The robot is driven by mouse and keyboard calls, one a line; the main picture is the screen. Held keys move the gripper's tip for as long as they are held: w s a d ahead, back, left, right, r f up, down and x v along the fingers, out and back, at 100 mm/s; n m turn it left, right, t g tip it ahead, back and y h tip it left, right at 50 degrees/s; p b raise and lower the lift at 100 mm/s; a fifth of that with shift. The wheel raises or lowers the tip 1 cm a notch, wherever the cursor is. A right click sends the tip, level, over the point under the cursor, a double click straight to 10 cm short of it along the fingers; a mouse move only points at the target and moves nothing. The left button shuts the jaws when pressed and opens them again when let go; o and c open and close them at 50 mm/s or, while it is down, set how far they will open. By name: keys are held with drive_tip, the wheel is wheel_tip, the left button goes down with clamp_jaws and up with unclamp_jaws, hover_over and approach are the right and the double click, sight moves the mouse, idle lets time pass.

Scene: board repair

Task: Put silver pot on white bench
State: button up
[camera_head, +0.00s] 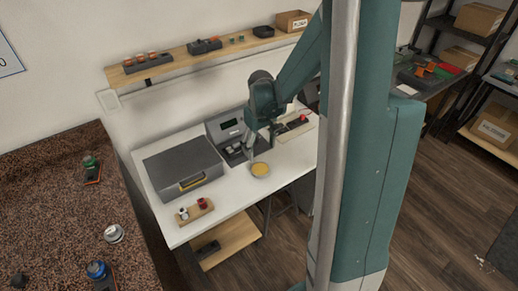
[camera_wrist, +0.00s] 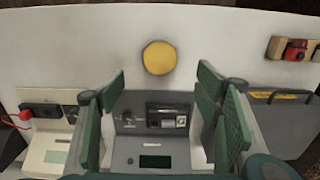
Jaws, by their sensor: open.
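The white bench (camera_head: 232,197) stands against the wall; it also shows in the wrist view (camera_wrist: 75,50). A round silver item (camera_head: 114,233), which looks like the silver pot, stands on the speckled brown counter at the left. It is not seen in the wrist view. My gripper (camera_head: 262,145) is above the bench, by the grey device and far from the silver item. In the wrist view my gripper (camera_wrist: 162,82) has its green fingers wide apart, with nothing held between them.
On the bench are a yellow disc (camera_head: 260,169), a grey device with a screen (camera_head: 226,124), a dark case (camera_head: 183,168) and a small wooden tray (camera_head: 195,212). The speckled counter (camera_head: 50,190) also holds a blue-topped item (camera_head: 96,270). The bench's front middle is clear.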

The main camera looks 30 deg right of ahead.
drive_tip(key=shift+r, duration=0.1)
drive_tip(key=s+a+r+t, duration=0.2)
drive_tip(key=s+a+r, duration=0.1)
drive_tip(key=a+r, duration=0.35)
drive_tip(key=s+a+r+t, duration=0.1)
drive_tip(key=s+a+r, duration=0.3)
drive_tip(key=a+r, duration=0.3)
drive_tip(key=s+a+r+t, duration=0.4)
drive_tip(key=s+a+r, duration=0.2)
drive_tip(key=s+a, duration=0.3)
drive_tip(key=shift+s+r, duration=0.25)
drive_tip(key=shift+s, duration=0.85)
